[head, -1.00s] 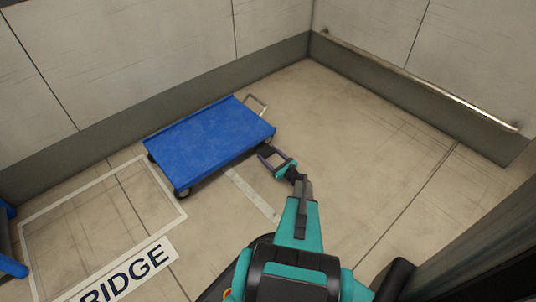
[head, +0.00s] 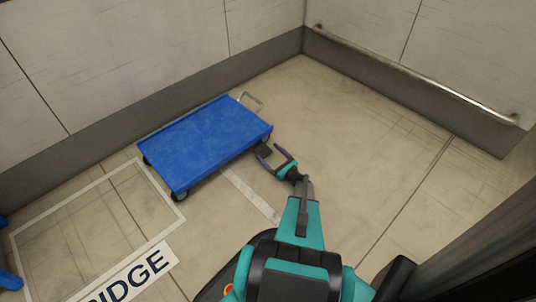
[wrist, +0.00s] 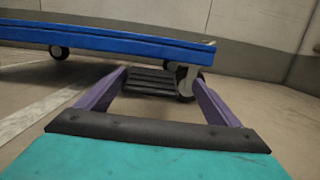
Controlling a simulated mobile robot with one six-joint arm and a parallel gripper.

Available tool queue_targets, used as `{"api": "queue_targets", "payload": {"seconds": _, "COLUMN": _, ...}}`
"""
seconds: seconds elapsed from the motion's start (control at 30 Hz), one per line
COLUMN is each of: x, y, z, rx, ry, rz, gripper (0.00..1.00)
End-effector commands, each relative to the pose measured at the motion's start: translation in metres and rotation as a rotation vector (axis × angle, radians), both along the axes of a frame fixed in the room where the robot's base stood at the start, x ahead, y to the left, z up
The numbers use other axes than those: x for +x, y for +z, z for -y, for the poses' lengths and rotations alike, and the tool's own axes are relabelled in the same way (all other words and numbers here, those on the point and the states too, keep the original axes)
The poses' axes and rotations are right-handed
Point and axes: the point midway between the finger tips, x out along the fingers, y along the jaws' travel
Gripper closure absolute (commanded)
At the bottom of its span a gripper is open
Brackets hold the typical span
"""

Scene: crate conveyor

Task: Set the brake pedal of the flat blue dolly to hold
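The flat blue dolly (head: 205,142) stands on the floor near the back wall, with a pale handle at its far right end. Its deck edge crosses the top of the wrist view (wrist: 110,39). The brake pedal (wrist: 150,82) is a black ribbed plate low under the deck edge, beside a caster; it shows small and dark in the head view (head: 265,151). My gripper (head: 268,151) is open at the dolly's right end, low over the floor. In the wrist view its purple fingers are spread, with the pedal ahead between them. I cannot tell whether they touch it, or the pedal's setting.
A caster (wrist: 186,80) sits just right of the pedal. A white-outlined floor bay (head: 100,215) marked with lettering ending in "RIDGE" lies left of the dolly. A metal rail (head: 420,78) runs along the right wall. Floor to the right is clear.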

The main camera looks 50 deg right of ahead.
Motion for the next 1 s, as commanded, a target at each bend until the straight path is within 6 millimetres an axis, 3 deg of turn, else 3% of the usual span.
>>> {"api": "queue_targets", "payload": {"seconds": 0.43, "x": -0.001, "y": 0.0, "z": -0.008, "rx": 0.001, "ry": 0.013, "rz": 0.0, "gripper": 0.15}}
{"api": "queue_targets", "payload": {"seconds": 1.0, "x": -0.064, "y": -0.007, "z": -0.012, "rx": 0.001, "ry": 0.009, "rz": 0.0, "gripper": 0.15}}
